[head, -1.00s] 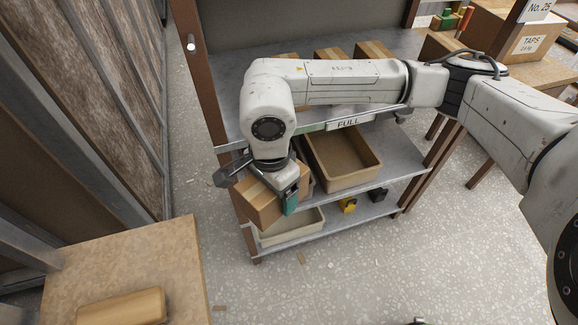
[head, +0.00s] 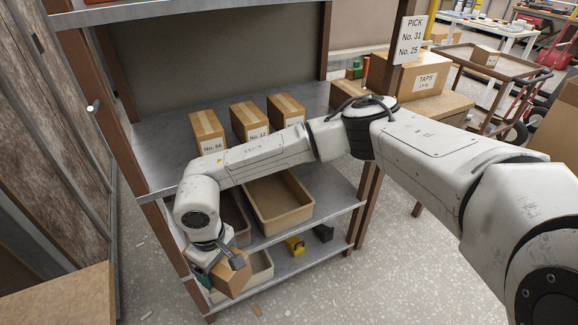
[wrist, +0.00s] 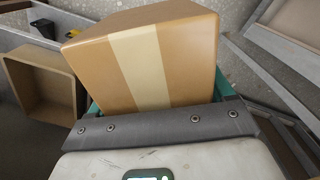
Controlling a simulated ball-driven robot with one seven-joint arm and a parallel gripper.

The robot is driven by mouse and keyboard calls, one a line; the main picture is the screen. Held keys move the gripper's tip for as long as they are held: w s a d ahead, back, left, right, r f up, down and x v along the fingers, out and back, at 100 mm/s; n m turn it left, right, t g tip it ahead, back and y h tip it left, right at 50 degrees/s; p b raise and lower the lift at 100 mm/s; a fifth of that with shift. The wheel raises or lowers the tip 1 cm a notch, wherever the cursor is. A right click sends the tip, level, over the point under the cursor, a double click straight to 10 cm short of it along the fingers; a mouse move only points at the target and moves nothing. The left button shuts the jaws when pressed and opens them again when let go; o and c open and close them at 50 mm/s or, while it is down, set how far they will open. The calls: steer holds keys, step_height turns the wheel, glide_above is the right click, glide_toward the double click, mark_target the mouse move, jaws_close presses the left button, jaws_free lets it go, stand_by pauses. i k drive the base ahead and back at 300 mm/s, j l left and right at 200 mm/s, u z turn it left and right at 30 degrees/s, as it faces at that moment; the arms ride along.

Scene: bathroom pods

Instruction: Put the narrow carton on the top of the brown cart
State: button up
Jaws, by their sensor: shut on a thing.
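My gripper (head: 222,262) is shut on a brown carton (head: 232,279) with a paler tape strip. The carton is tilted, in front of the lower left part of the shelf rack. In the wrist view the carton (wrist: 150,60) fills the upper middle, between the teal finger pads; its far end is out of sight. Whether it is the narrow carton I cannot tell.
Three taped cartons (head: 250,121) stand on the rack's middle shelf (head: 160,165). A tan bin (head: 278,200) and a yellow item (head: 294,245) are lower. A TAPS box (head: 425,83) on a wooden table stands between rack and cart. Floor (head: 400,255) at right is open.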

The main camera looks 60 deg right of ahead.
mark_target(503, 63)
steer(key=k+l+z, duration=0.15)
steer(key=k+z, duration=0.25)
steer(key=k, duration=0.2)
steer(key=z, duration=1.7)
steer(key=i+l+z, duration=0.15)
steer(key=z, duration=1.5)
steer(key=i+j, duration=0.2)
steer(key=i, duration=0.3)
steer(key=i+j+z, duration=0.1)
steer(key=i+j, duration=0.15)
steer(key=i, duration=0.3)
steer(key=i+j, duration=0.25)
steer(key=i, duration=1.85)
steer(key=i+l+u, duration=0.1)
steer(key=i+u, duration=0.25)
steer(key=i+l+u, duration=0.35)
steer(key=i, duration=0.2)
